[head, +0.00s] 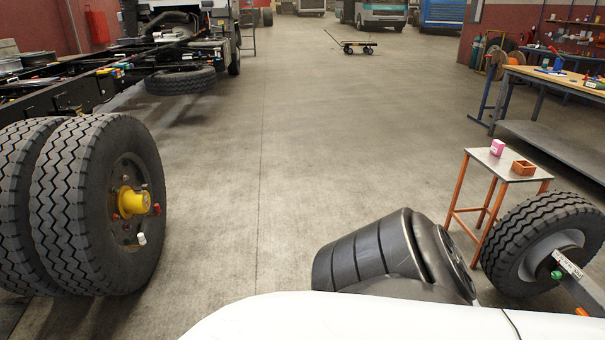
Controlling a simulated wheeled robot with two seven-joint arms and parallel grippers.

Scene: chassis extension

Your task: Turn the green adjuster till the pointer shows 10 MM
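The small green adjuster (556,275) is at the lower right, in front of the hub of a single black wheel (520,236). A pale strip with dark marks (568,263), which looks like a scale, lies just above and beside it on a grey arm or bracket (582,290). The marks are too small to read, and I cannot make out the pointer or its value. Neither of my grippers is in view.
A small table (487,162) with orange legs holds a pink box (497,147) and an open brown box (524,168), behind the wheel. A workbench (560,80) stands at right. Double truck wheels (80,205) stand at left. The middle floor is clear.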

